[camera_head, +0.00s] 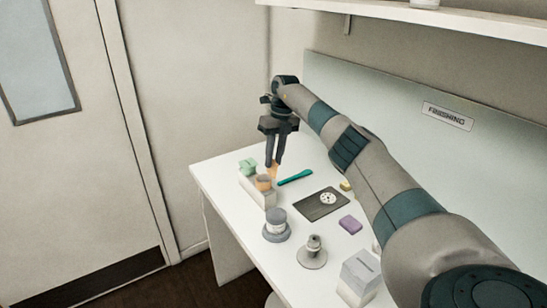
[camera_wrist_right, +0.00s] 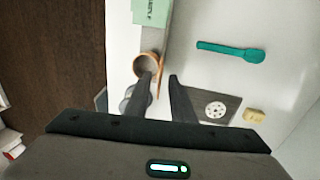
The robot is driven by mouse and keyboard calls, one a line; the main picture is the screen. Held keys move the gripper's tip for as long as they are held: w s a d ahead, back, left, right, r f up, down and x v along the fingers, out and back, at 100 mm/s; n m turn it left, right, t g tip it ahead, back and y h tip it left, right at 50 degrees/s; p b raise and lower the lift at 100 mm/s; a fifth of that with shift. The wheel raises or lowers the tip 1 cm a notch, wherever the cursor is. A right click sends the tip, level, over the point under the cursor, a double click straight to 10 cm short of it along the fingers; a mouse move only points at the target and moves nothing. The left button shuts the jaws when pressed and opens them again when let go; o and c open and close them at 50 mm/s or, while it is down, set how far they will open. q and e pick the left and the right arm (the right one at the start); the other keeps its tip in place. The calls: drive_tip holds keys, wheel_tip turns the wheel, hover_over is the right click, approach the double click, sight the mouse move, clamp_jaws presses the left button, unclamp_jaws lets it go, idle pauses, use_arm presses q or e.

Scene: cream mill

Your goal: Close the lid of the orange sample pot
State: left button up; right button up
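My right gripper (camera_head: 274,165) points down just above the pot. In the wrist view its two fingers (camera_wrist_right: 161,77) are apart, with the lid's edge between them; I cannot tell whether either touches it. My left gripper is not in view.
A teal spoon (camera_head: 295,177) and a dark plate (camera_head: 321,204) lie to the right.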

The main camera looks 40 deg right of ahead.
drive_tip(key=shift+f, duration=0.4)
clamp_jaws()
